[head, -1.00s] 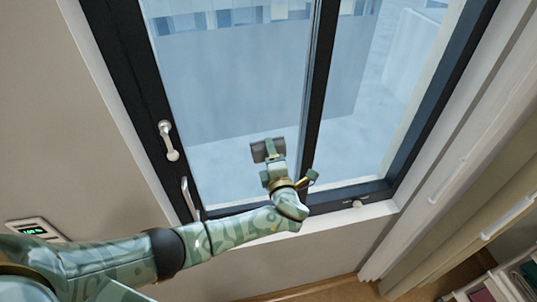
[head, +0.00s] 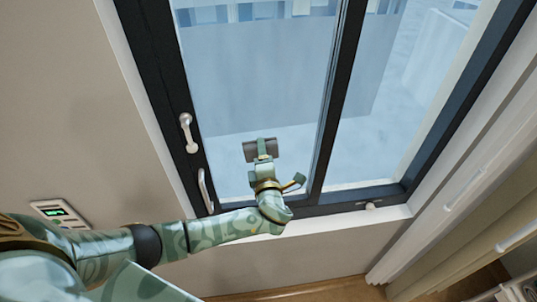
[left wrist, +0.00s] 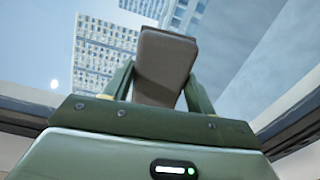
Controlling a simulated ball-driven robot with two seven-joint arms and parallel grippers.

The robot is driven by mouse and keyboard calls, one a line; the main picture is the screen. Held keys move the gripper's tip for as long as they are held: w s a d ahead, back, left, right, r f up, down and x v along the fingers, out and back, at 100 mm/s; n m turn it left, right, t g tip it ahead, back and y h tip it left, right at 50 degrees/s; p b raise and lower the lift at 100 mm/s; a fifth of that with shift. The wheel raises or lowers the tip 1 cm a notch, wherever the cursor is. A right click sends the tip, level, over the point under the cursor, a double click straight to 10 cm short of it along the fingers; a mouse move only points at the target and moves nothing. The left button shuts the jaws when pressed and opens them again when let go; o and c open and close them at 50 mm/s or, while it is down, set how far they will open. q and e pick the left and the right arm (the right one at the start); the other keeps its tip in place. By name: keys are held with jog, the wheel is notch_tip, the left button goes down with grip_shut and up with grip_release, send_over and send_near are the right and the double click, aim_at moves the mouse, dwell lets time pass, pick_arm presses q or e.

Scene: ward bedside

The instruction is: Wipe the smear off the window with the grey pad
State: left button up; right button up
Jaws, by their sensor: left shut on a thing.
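The grey pad (head: 249,152) is held in my left gripper (head: 264,151), in front of the lower part of the window's left pane (head: 235,90). In the left wrist view the pad (left wrist: 165,62) stands up between the two fingers of my left gripper (left wrist: 160,92), which are shut on it. I cannot tell whether the pad touches the glass. I cannot make out the smear for certain in either view. My right gripper is in neither view.
A dark frame (head: 340,95) divides the two panes. White handles (head: 187,133) sit on the left frame. A pale sill (head: 385,216) runs below. A wall panel with a green display (head: 58,211) is at left, and curtains (head: 475,215) hang at right.

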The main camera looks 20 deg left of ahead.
aim_at(238, 148)
pick_arm(q)
jog(key=shift+s+a, duration=0.6)
jog(key=shift+a, duration=0.4)
jog(key=shift+s+a, duration=0.6)
jog(key=shift+a, duration=0.35)
jog(key=shift+s+a, duration=0.6)
jog(key=shift+a, duration=0.4)
jog(key=shift+s+d, duration=0.4)
jog(key=shift+d, duration=0.05)
jog(key=shift+v, duration=2.45)
jog(key=v, duration=0.3)
